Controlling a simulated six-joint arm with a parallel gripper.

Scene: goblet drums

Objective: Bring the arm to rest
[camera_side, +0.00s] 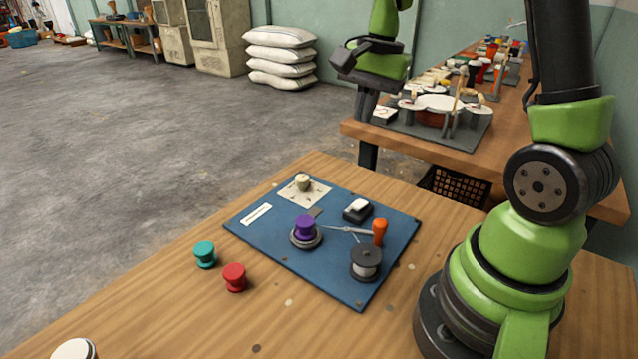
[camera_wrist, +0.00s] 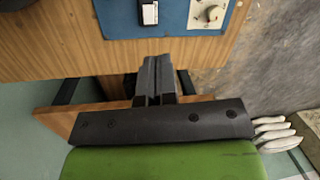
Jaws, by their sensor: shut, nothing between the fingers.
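My gripper (camera_side: 364,112) hangs high at the top middle of the side view, clear of the near table and in front of the back bench. In the wrist view its two grey fingers (camera_wrist: 156,62) lie side by side, shut, with nothing between them. A purple goblet drum (camera_side: 305,227) stands upright on a round grey holder (camera_side: 306,241) on the blue mat (camera_side: 273,253). A teal goblet drum (camera_side: 205,254) and a red goblet drum (camera_side: 235,277) stand on the wooden table left of the mat. My gripper touches none of them.
A back bench (camera_side: 420,153) holds several more items. White sacks (camera_side: 281,56) are stacked by the wall.

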